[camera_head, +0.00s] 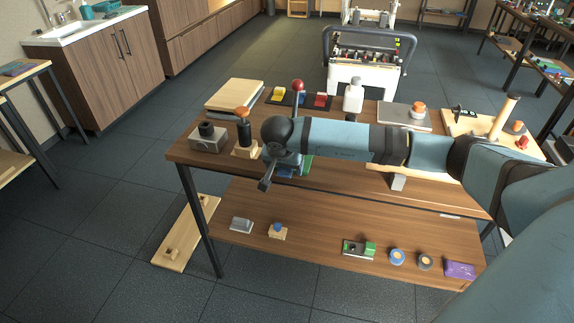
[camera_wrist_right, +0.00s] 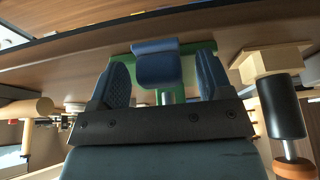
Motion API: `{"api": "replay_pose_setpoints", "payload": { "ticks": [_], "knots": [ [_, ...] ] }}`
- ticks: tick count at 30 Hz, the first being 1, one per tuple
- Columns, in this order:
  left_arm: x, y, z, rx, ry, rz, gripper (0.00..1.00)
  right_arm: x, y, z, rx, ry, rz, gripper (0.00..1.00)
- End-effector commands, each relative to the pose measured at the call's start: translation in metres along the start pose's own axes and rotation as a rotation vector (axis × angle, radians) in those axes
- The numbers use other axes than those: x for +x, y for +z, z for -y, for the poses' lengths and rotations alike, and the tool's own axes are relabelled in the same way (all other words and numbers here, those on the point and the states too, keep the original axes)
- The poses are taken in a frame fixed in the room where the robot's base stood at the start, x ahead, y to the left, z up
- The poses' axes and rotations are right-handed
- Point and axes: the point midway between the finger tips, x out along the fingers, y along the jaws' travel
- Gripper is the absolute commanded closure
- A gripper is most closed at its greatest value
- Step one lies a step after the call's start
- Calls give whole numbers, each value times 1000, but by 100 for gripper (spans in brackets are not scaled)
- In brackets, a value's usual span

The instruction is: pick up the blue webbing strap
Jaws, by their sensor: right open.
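A blue padded piece, which looks like the blue webbing strap (camera_wrist_right: 157,66), sits against a green holder (camera_wrist_right: 206,49) with a metal post in the right wrist view. In the head view only a bit of blue (camera_head: 286,172) and green (camera_head: 307,164) shows behind my right gripper (camera_head: 272,172), near the table's front edge. In the wrist view my right gripper (camera_wrist_right: 164,78) is open, with one finger on each side of the blue piece. I cannot tell whether the fingers touch it. My left gripper is out of view.
A black cylinder with an orange cap on a wooden block (camera_head: 244,132) stands close beside the gripper, also large in the wrist view (camera_wrist_right: 281,110). A grey box (camera_head: 208,138) is farther left. My right arm crosses above the table (camera_head: 186,156). Tape rolls (camera_head: 397,257) lie on the lower shelf.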

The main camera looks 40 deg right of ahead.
Motion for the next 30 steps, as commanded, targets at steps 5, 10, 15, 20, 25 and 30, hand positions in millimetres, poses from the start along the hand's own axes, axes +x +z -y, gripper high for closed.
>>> {"api": "replay_pose_setpoints", "payload": {
  "ticks": [5,10,15,20,25,30],
  "knots": [
    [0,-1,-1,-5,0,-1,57,0,0,0,0,0,0,46],
    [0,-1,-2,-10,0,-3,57,-1,0,0,0,0,0,81],
    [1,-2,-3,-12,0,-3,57,-1,0,0,0,0,0,85],
    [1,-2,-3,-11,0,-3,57,-3,-1,0,0,-1,0,85],
    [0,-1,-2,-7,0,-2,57,-14,-6,0,1,-1,0,85],
    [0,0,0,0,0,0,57,-36,-16,0,1,-2,-2,85]
  ]
}}
